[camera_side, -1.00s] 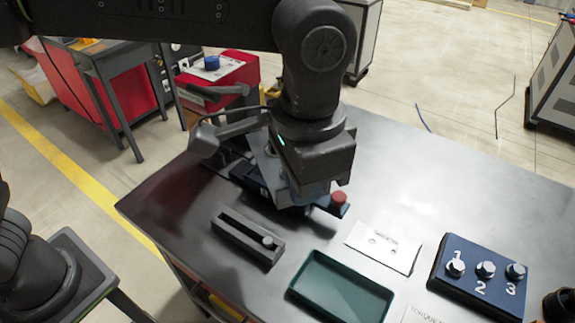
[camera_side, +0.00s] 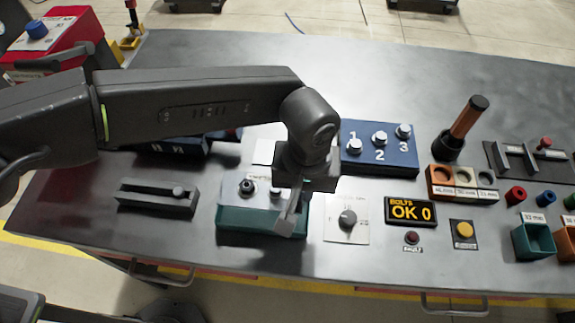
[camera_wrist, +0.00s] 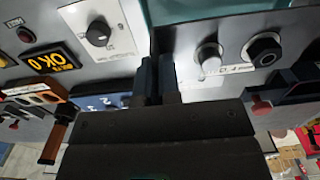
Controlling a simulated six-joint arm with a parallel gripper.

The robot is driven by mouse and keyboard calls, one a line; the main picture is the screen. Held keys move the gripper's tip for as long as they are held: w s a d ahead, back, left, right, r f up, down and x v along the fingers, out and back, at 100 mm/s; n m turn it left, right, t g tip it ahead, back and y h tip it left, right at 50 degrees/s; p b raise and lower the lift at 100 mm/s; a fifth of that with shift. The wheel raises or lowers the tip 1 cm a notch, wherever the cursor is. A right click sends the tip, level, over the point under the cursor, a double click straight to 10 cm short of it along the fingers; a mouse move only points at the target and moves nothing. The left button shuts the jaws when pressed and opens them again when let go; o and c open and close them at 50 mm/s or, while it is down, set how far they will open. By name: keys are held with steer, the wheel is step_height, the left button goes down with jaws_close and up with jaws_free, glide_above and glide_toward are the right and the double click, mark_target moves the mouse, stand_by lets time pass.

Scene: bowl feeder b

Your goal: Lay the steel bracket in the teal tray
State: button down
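The teal tray (camera_side: 246,224) stands near the front of the table in the side view, and its edge shows at the top of the wrist view (camera_wrist: 215,10). My gripper (camera_side: 291,205) points down at the tray's right end. A pale grey, slanted piece with a wider foot (camera_side: 287,224) hangs below the gripper; it looks like the steel bracket. In the wrist view the dark fingers (camera_wrist: 156,75) are close together with a thin gap. What lies between their tips is hard to see. I cannot tell if the piece touches the tray.
Behind the tray is a grey plate with a black nut (camera_side: 247,187) and a silver bolt. A dial plate (camera_side: 347,219) stands to the right, then the "OK 0" display (camera_side: 410,212). A dark slotted block (camera_side: 157,197) is left. A blue numbered block (camera_side: 379,147) is behind.

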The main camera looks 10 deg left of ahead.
stand_by(0.4)
steer(key=shift+f, duration=2.45)
steer(key=shift+f, duration=0.85)
steer(key=c, duration=1.2)
jaws_free()
steer(key=shift+f, duration=0.1)
steer(key=shift+c, duration=0.2)
step_height(320, 180, up, 14)
steer(key=shift+f, duration=0.1)
